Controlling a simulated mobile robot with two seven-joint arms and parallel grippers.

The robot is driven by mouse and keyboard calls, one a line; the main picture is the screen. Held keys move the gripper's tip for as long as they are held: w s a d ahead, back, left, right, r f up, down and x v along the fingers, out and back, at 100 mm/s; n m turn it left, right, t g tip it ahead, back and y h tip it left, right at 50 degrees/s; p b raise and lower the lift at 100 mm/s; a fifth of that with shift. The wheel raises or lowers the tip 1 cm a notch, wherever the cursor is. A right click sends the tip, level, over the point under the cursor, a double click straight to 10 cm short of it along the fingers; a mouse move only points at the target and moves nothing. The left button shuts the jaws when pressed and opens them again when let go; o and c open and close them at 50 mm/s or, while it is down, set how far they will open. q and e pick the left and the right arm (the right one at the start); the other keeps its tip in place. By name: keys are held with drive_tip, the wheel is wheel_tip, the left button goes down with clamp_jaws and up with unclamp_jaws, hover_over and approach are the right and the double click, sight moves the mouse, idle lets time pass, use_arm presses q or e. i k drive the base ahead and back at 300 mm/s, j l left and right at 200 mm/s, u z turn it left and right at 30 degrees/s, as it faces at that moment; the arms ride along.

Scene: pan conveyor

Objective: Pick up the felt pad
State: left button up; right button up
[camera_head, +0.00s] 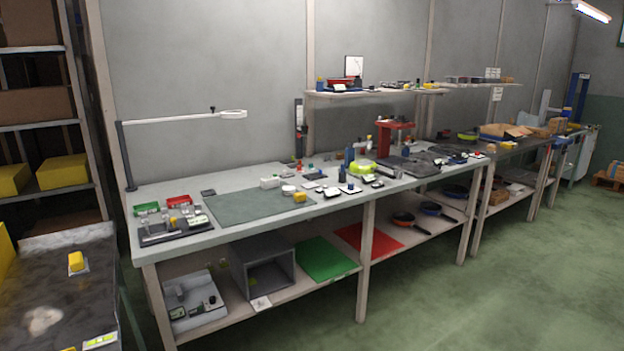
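No thing in the head view can be told for certain as the felt pad. A flat grey-green mat (245,207) lies on the workbench top. A green sheet (322,258) and a red sheet (370,240) lie flat on the shelf under the bench. Many items on the bench are too small to make out. Neither of my grippers is in view.
The long workbench (225,180) runs from left front to right back, crowded with small items. A lamp arm (185,118) reaches over its left end. A grey open box (262,272) stands on the lower shelf. A dark-topped table (85,290) stands at front left. The green floor (480,310) is clear.

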sight(302, 197)
drive_tip(key=i+z, duration=0.25)
drive_tip(key=i, duration=0.7)
